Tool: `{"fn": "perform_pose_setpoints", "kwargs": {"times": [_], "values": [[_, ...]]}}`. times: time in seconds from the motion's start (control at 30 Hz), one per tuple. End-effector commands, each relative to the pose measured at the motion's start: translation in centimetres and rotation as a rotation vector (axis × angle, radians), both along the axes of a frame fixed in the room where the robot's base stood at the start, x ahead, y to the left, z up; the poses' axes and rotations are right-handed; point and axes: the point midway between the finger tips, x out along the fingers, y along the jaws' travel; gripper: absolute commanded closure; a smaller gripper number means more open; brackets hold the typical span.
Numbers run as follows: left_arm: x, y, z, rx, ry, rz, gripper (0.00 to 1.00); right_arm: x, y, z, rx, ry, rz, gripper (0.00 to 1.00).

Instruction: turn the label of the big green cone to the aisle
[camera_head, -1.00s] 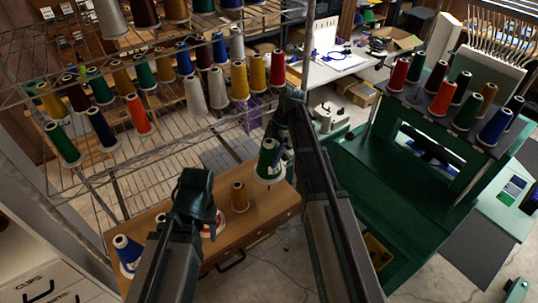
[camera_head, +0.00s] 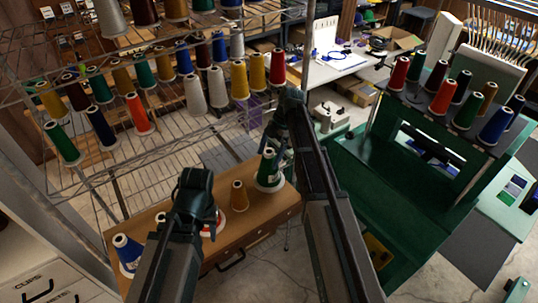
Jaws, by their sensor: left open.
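The big green cone (camera_head: 268,168) stands near the right end of the wooden cabinet top (camera_head: 225,240), with a pale base and a small pale patch low on its side. How far its label faces the aisle is too small to tell. My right gripper (camera_head: 281,155) is right against the cone's right side, partly hidden by its own arm; whether its fingers are closed on the cone does not show. My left gripper (camera_head: 206,222) is open over the cabinet top, left of the ochre cone (camera_head: 239,196), in front of a white-and-red cone (camera_head: 215,220).
A blue cone (camera_head: 127,252) stands at the cabinet's left end. A wire rack (camera_head: 120,165) with several cones rises behind. A green machine (camera_head: 375,195) carrying several cones is on the right. Free floor lies in front of the cabinet.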

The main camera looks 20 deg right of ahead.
Motion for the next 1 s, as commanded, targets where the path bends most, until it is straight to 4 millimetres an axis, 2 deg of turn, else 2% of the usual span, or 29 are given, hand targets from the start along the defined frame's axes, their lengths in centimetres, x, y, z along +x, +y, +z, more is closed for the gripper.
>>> {"fn": "perform_pose_setpoints", "kwargs": {"times": [0.27, 0.37, 0.53, 0.6, 0.8, 1.0], "values": [[0.0, 0.0, 0.2, 0.0, 0.0, 0.001, 0.55, 0.0, -0.1, 0.2, -0.001, 0.0, 0.0, 0.0], [0.0, 0.0, 1.0, 0.0, 0.0, 0.004, 0.55, 0.1, -0.3, 1.0, -0.001, 0.0, -0.001, 0.0], [0.0, 0.0, 3.6, -0.001, 0.0, 0.018, 0.55, 0.5, -1.1, 3.6, 0.0, 0.0, -0.001, 0.0], [0.0, 0.0, 2.8, -0.001, 0.0, 0.019, 0.55, 1.3, -2.8, 2.8, -0.001, 0.001, -0.005, 0.0], [0.0, 0.0, 2.8, -0.001, 0.0, 0.018, 0.55, 2.9, -7.2, 2.8, 0.0, 0.001, -0.004, 0.0], [0.0, 0.0, 2.8, -0.001, 0.0, 0.018, 0.55, 4.0, -10.5, 2.8, 0.0, 0.001, -0.002, 0.0]]}}
